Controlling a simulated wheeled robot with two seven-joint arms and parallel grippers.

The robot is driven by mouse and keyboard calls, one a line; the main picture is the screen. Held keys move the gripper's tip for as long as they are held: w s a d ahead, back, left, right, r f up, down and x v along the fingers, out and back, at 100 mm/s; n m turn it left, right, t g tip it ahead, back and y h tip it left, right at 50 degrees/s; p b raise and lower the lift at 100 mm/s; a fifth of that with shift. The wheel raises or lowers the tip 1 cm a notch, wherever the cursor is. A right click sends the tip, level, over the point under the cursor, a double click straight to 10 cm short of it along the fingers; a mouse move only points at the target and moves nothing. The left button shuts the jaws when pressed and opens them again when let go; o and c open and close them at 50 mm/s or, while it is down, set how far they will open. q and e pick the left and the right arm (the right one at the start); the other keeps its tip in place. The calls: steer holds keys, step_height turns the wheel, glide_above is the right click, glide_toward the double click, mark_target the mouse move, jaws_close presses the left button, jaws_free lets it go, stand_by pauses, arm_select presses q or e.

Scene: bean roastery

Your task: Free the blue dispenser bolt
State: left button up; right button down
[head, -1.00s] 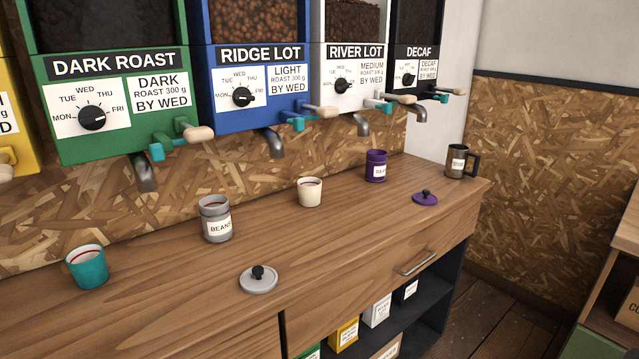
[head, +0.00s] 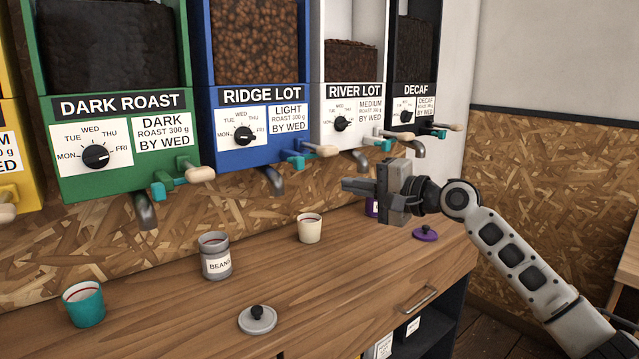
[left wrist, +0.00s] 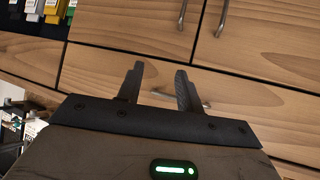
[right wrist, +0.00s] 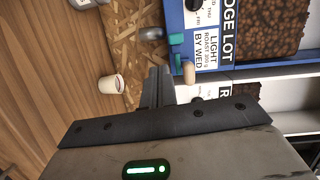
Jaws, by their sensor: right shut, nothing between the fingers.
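The blue dispenser (head: 243,172), labelled RIDGE LOT, hangs on the wall. At its lower right edge sits a teal bolt (head: 297,160) beside a lever with a pale wooden handle (head: 325,151). In the right wrist view the wooden handle (right wrist: 188,73) shows just beyond my fingertips, with a bit of teal by it. My right gripper (head: 346,185) is shut and empty, right of and below the bolt, apart from it. Its closed fingers also show in the right wrist view (right wrist: 158,82). My left gripper (left wrist: 157,78) is open and empty, facing drawer fronts.
Green (head: 120,190), white and black dispensers flank the blue one. On the counter stand a cream cup (head: 310,230), a grey BEANS canister (head: 216,262), a teal cup (head: 84,306), a grey lid (head: 258,320) and a purple lid (head: 425,235). My arm partly hides a purple canister (head: 371,207).

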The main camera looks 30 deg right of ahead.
steer(key=r, duration=0.1)
steer(key=d+r, duration=0.1)
steer(key=m+t, duration=0.1)
steer(key=shift+d+r, duration=0.25)
steer(key=shift+r, duration=0.15)
arm_select(q)
steer(key=shift+r, duration=0.15)
arm_select(e)
steer(key=shift+w, duration=0.15)
steer(key=p, duration=0.3)
glide_toward(309, 159)
steer(key=w+a, duration=0.4)
arm_select(q)
steer(key=shift+a+r, duration=0.3)
steer(key=shift+r, duration=0.2)
arm_select(e)
steer(key=shift+s+a+r, duration=0.15)
steer(key=shift+a+r, duration=0.05)
steer(key=shift+r, duration=0.25)
